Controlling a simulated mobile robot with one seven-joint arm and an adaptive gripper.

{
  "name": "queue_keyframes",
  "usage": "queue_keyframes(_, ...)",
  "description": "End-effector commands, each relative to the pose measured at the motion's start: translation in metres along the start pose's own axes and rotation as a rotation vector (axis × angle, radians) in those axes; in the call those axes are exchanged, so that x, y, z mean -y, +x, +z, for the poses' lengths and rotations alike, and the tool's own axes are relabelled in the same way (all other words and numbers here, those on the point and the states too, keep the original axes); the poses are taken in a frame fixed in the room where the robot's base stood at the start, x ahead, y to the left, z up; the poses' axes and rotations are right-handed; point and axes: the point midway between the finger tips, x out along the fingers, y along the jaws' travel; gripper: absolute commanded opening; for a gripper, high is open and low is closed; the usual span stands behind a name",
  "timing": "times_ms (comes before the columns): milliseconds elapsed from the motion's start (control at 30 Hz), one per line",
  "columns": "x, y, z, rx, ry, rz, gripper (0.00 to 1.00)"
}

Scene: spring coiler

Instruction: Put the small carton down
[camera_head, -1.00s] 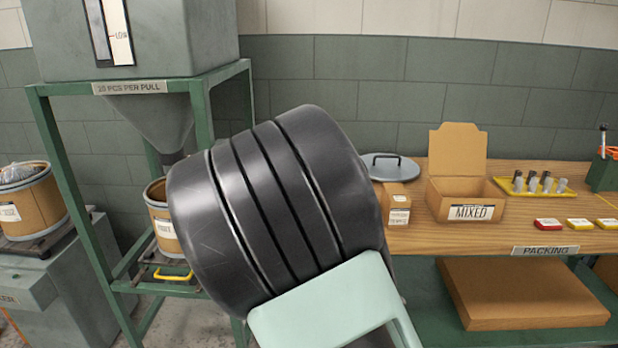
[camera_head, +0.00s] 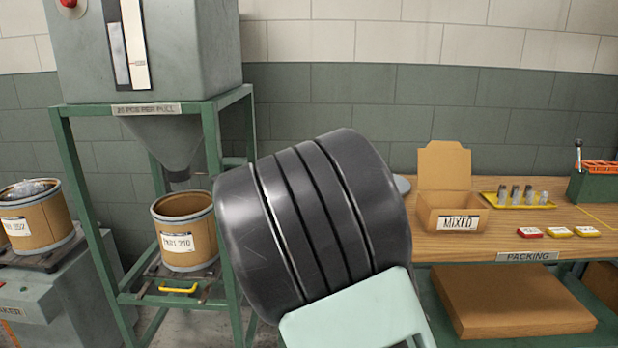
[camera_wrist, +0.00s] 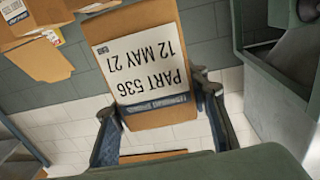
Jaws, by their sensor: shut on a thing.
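The small carton (camera_wrist: 150,65) is brown cardboard with a white label reading PART 536, 12 MAY 21, upside down in the wrist view. My gripper (camera_wrist: 158,98) is shut on it, with one dark finger along each side. What lies under the carton cannot be told. In the head view my dark arm hides the gripper and the carton. The packing bench (camera_head: 500,243) has a wooden top, and its left part is behind my arm.
An open MIXED box (camera_head: 458,210) stands on the bench, with a yellow tray (camera_head: 520,201) and small red and yellow packs (camera_head: 560,232) to its right. A green hopper stand (camera_head: 215,150) holds a drum (camera_head: 185,232) at left. A flat carton (camera_head: 510,303) lies below the bench.

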Motion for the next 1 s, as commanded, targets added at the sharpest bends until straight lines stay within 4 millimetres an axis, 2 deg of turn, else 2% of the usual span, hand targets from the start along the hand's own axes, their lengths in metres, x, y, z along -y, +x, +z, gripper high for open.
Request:
queue_keyframes(33,-0.017,-0.002,0.007,0.000,0.000,0.011,0.00)
queue_keyframes(100,-0.038,-0.009,0.022,0.002,-0.002,0.013,0.00)
queue_keyframes(200,-0.067,-0.025,0.046,0.005,-0.001,-0.003,0.00)
queue_keyframes(300,-0.086,-0.044,0.066,0.003,0.000,-0.032,0.00)
queue_keyframes(600,-0.109,-0.091,0.103,0.000,0.001,-0.113,0.00)
queue_keyframes(667,-0.106,-0.088,0.085,-0.007,0.003,-0.116,0.00)
queue_keyframes(867,-0.106,-0.088,0.059,-0.006,0.002,-0.114,0.00)
queue_keyframes(1000,-0.106,-0.088,0.033,-0.006,0.002,-0.114,0.00)
